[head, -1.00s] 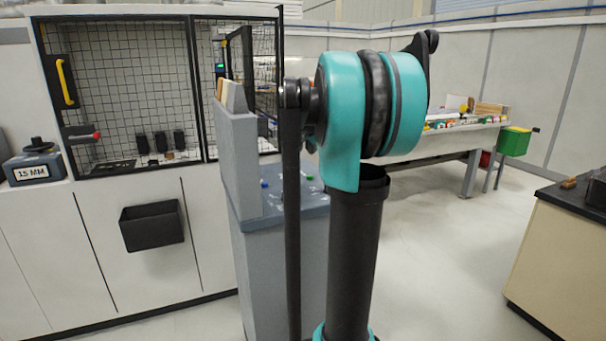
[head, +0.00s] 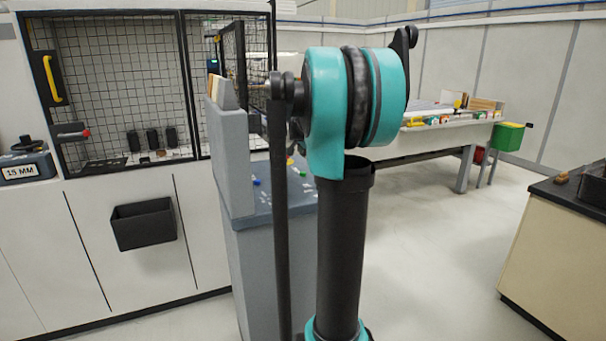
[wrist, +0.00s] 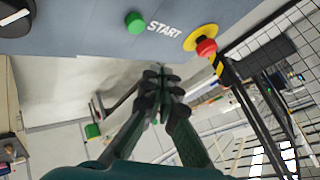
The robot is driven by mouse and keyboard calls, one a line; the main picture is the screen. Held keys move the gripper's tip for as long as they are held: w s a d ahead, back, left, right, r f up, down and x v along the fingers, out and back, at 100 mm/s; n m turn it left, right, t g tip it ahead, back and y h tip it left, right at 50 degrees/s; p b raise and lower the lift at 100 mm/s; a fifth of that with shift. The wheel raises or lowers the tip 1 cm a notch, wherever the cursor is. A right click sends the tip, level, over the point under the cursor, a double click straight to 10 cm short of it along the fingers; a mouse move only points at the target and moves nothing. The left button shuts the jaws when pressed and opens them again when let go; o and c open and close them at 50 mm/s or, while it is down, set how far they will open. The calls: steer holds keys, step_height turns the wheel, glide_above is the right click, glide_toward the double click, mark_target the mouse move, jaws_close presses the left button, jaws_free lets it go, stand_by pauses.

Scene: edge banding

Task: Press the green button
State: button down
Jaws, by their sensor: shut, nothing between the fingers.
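The green button (wrist: 135,23), marked START, sits on a grey-blue panel at the top of the wrist view. In the head view a small green button (head: 302,173) shows on the sloped console top (head: 262,212), just right of my arm's upright link. My gripper (wrist: 160,75) is shut and empty. In the wrist view its tips appear below the panel's edge, apart from the green button and slightly to its right. The head view does not show my gripper; my arm blocks part of the console.
A red stop button (wrist: 206,47) on a yellow base is right of START. A black knob (wrist: 14,18) is at the wrist view's top left. A grey upright plate (head: 232,155) stands on the console's left. A mesh-fronted cabinet (head: 100,90) is behind. Open floor lies right.

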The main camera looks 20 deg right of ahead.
mark_target(303, 173)
steer(key=shift+f, duration=2.3)
steer(key=shift+f, duration=0.1)
steer(key=shift+f, duration=0.3)
